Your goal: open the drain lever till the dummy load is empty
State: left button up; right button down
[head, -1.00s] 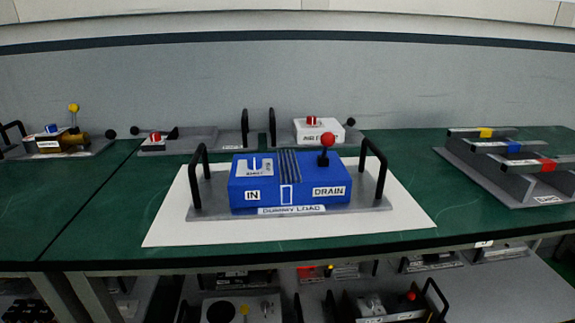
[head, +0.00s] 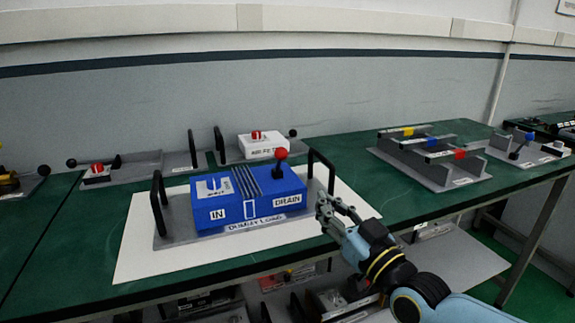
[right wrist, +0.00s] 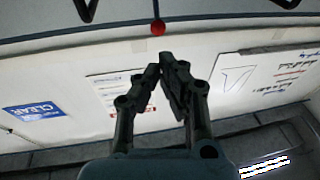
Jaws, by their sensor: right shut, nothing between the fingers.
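The dummy load is a blue box (head: 245,198) on a grey base plate with black handles, on a white sheet. Its drain lever (head: 281,160) stands upright with a red ball knob, above the DRAIN label (head: 287,200). My right gripper (head: 322,203) is shut and empty, just right of the box near the right handle and apart from the lever. In the right wrist view my right gripper's fingertips (right wrist: 160,68) meet. A red ball (right wrist: 158,28) shows just beyond them, seemingly the lever's knob. My left gripper is not in view.
A white sheet (head: 140,262) lies under the plate on the green bench (head: 350,150). A black handle (head: 320,165) rises close to my right gripper. A grey rack (head: 430,165) with coloured tabs stands to the right. Other units stand behind. A shelf (head: 455,258) lies below.

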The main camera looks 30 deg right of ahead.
aim_at(283, 158)
jog(key=w+r, duration=0.1)
jog(key=w, duration=0.8)
jog(key=w+r, duration=0.1)
jog(key=w, duration=0.3)
jog(key=shift+w+d+r, duration=0.3)
jog(key=shift+w, duration=0.1)
jog(key=shift+r, duration=0.1)
